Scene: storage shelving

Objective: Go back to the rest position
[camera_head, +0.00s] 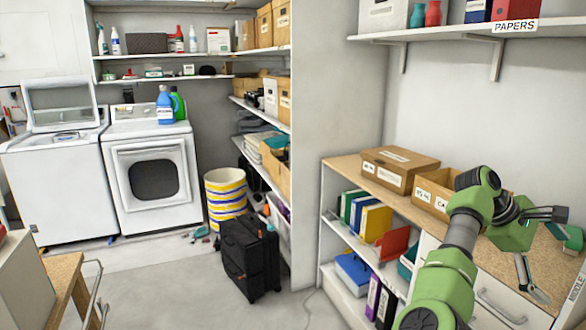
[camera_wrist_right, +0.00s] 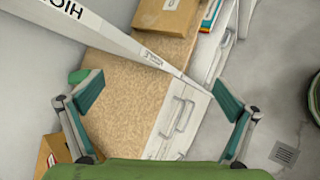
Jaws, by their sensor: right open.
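My right gripper (camera_head: 553,256) is at the right of the head view, above the wooden top of the low cabinet. Its two fingers are spread wide, with nothing between them. In the right wrist view the open fingers (camera_wrist_right: 158,92) stand left and right, with the cabinet top (camera_wrist_right: 130,95) and white drawer fronts (camera_wrist_right: 178,125) beyond. My green right arm comes up from the bottom of the head view and bends over the cabinet. My left gripper is not in view.
Cardboard boxes (camera_head: 395,168) stand on the cabinet top beside my arm. A wall shelf (camera_head: 450,34) is above. Binders (camera_head: 376,222) fill the cabinet's left side. A black suitcase (camera_head: 248,262) stands on the floor. A wooden table (camera_head: 62,275) is at lower left.

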